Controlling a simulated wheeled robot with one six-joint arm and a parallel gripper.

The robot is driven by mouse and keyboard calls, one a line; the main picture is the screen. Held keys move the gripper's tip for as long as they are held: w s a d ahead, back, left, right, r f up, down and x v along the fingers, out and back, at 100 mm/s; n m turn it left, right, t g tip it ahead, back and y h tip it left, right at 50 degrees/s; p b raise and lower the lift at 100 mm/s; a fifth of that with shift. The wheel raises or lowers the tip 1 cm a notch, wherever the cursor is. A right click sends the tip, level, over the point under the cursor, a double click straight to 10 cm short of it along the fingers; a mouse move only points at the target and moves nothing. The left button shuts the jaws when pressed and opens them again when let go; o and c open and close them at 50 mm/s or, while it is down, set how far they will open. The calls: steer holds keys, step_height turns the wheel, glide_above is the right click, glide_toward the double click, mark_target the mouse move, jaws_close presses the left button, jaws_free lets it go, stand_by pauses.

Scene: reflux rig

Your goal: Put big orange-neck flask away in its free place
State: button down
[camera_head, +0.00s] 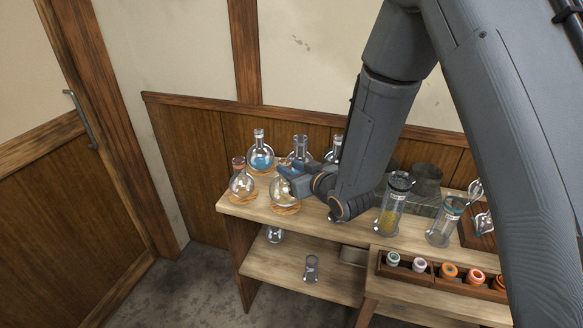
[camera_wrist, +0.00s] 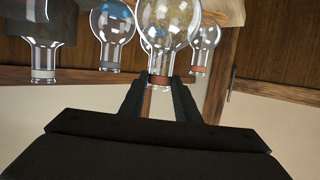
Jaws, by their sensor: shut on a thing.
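My gripper (camera_head: 289,174) is over the left part of the shelf top, shut on the neck of the big orange-neck flask (camera_head: 284,192). The flask is round and clear, with a yellowish look in its bulb. In the wrist view, which appears upside down, the flask (camera_wrist: 168,22) shows its orange-brown neck band between the fingertips of my gripper (camera_wrist: 160,88). The flask is upright at a cork ring (camera_head: 286,208); I cannot tell whether it rests on it. My gripper partly hides its neck in the head view.
A smaller orange-neck flask (camera_head: 242,184) stands close on the left. A blue-filled flask (camera_head: 261,158) and clear flasks (camera_head: 300,150) stand behind. Tall glass vessels (camera_head: 391,208) stand right of my arm. A lower shelf (camera_head: 290,268) holds a few glass pieces. The wall is close behind.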

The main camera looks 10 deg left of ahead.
steer(key=shift+f, duration=0.1)
stand_by(0.3)
steer(key=shift+f+b, duration=0.3)
steer(key=shift+b, duration=0.1)
steer(key=c, duration=1.3)
jaws_free()
steer(key=shift+o, duration=0.2)
steer(key=shift+d, duration=0.1)
steer(key=b+v, duration=0.2)
steer(key=v, duration=0.5)
steer(key=shift+s+d+r, duration=0.15)
steer(key=shift+s, duration=0.1)
